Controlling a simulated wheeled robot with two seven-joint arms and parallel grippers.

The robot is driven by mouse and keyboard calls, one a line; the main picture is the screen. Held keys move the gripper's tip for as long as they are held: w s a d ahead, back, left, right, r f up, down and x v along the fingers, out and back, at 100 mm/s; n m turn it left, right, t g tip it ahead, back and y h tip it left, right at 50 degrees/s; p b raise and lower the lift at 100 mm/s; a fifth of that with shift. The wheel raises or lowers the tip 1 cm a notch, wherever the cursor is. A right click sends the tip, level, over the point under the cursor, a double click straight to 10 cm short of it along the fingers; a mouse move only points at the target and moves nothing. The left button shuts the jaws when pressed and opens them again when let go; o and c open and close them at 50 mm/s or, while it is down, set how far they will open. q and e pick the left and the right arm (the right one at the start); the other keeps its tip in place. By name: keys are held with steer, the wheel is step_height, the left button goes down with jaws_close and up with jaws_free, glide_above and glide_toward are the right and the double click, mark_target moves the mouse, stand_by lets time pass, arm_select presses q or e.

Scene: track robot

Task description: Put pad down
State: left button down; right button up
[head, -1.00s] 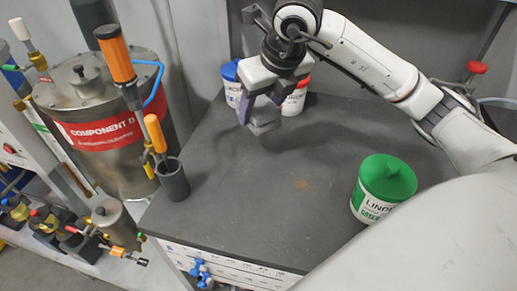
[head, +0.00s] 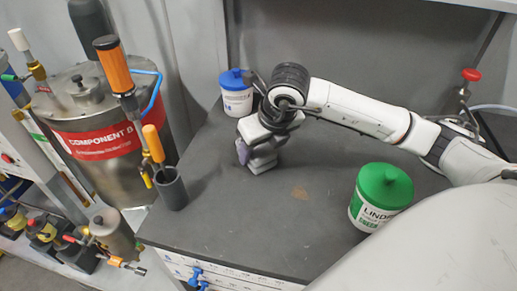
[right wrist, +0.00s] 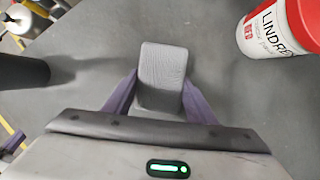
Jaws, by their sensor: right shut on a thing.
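The pad is a grey block with a ribbed face, and it shows in the right wrist view (right wrist: 163,66) between two purple fingers. My right gripper (head: 250,156) is shut on the pad, low over the left part of the dark grey tabletop (head: 235,220). In the head view the pad (head: 263,165) is partly covered by the gripper. I cannot tell whether its underside touches the tabletop. My left gripper is not in view.
A blue-lidded tub (head: 236,98) stands behind the gripper. A green-lidded tub (head: 380,195) is at the right. A dark cup (head: 172,188) stands at the left edge. The front middle is clear.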

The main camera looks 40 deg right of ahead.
steer(key=o, duration=1)
steer(key=shift+f, duration=0.1)
steer(key=shift+o, duration=0.2)
steer(key=v, duration=1.2)
steer(key=x, duration=1.2)
steer(key=shift+f, duration=0.25)
step_height(320, 180, up, 3)
steer(key=shift+r, duration=0.7)
